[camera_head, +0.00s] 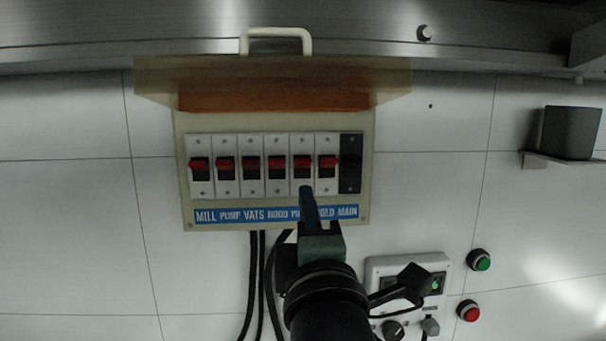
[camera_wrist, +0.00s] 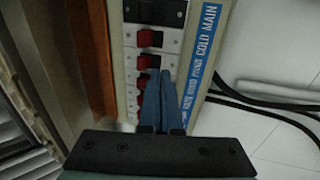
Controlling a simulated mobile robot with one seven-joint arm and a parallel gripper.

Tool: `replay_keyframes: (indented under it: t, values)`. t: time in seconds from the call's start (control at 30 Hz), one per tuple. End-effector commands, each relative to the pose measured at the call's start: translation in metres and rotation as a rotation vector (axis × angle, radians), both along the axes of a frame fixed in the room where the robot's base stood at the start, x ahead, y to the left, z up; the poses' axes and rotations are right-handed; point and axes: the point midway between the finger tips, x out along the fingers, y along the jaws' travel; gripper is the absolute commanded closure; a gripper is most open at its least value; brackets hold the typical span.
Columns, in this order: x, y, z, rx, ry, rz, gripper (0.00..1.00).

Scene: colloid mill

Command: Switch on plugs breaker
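The breaker box (camera_head: 184,215) is on the tiled wall, with a row of red-levered breakers above a blue label strip (camera_head: 235,215). The plugs breaker (camera_head: 302,162) is fifth from the left; its label is partly hidden by my gripper. My gripper (camera_head: 306,190) reaches up from below, with its tips just under the plugs lever. In the wrist view, my gripper (camera_wrist: 160,72) has its blue fingers together, holding nothing, beside the plugs lever (camera_wrist: 148,62). Contact cannot be told. The cold breaker (camera_wrist: 150,38) is beside it.
A clear amber cover (camera_head: 380,80) with a pale handle (camera_head: 276,34) is raised above the breakers. Black cables (camera_head: 252,275) hang below. A socket panel (camera_head: 380,265), a green button (camera_head: 479,260) and a red button (camera_head: 468,311) are at lower right.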

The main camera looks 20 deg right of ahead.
Motion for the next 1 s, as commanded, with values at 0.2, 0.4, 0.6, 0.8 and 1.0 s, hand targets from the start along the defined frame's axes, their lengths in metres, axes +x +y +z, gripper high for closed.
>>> replay_keyframes:
  t: [0.2, 0.4, 0.6, 0.8, 1.0]
  values:
    - [-0.017, 0.005, 0.0, -0.002, 0.0, -0.001, 1.0]
    - [-0.033, 0.009, 0.0, 0.0, 0.0, 0.0, 1.0]
    - [-0.046, 0.013, 0.0, -0.001, 0.0, 0.0, 1.0]
    - [-0.05, 0.015, 0.0, 0.0, 0.0, 0.0, 1.0]
    - [-0.05, 0.014, 0.0, 0.0, 0.0, 0.0, 1.0]
